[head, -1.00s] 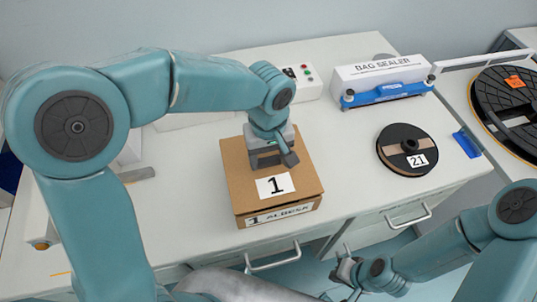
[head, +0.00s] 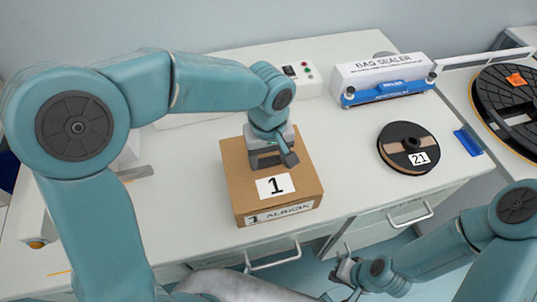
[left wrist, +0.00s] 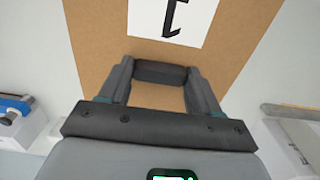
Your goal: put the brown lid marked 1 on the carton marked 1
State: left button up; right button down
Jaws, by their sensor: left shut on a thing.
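In the left wrist view the handle (left wrist: 160,73) is between the fingers and the lid (left wrist: 255,30) fills the middle. The carton is mostly hidden under the lid. My right gripper (head: 346,270) is low at the front, away from the carton, too small to read.
A reel marked 21 (head: 398,138) lies right of the carton. The bag sealer (head: 385,80) and a box with buttons (head: 305,72) stand behind. A large dark reel (head: 488,98) is at far right. The white bench (head: 345,175) is clear between carton and reel.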

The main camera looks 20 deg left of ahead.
aim_at(268, 160)
pick_arm(q)
jog(key=shift+f+b, duration=0.45)
jog(key=shift+f, duration=0.15)
jog(key=o, duration=1.1)
notch_tip(268, 160, up, 16)
jog(key=shift+r+p, duration=0.2)
jog(key=shift+p, duration=0.55)
jog(key=shift+r, duration=0.1)
